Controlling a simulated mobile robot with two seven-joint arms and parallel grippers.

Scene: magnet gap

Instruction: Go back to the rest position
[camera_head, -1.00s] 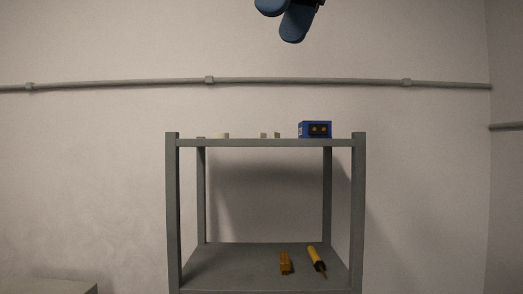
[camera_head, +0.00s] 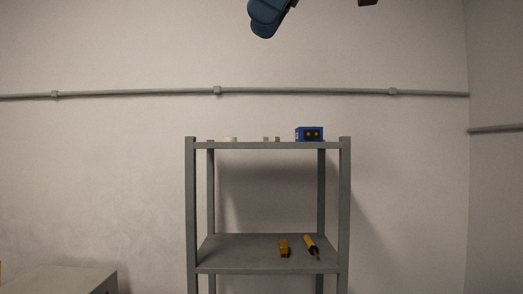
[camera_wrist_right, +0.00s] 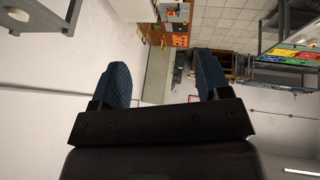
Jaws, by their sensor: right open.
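My right gripper (camera_head: 268,18) shows at the top edge of the head view, with its blue fingertips hanging down, high above the grey shelf (camera_head: 268,145). In the right wrist view my right gripper (camera_wrist_right: 162,75) has its two blue fingers spread wide apart, with nothing between them. It touches nothing. My left gripper is in neither view.
On the top shelf stand a blue box (camera_head: 309,134) with two round marks and small pale pieces (camera_head: 230,139). A yellow block (camera_head: 283,248) and a yellow-handled tool (camera_head: 310,244) lie below. A pale box-like surface (camera_head: 65,280) is at lower left.

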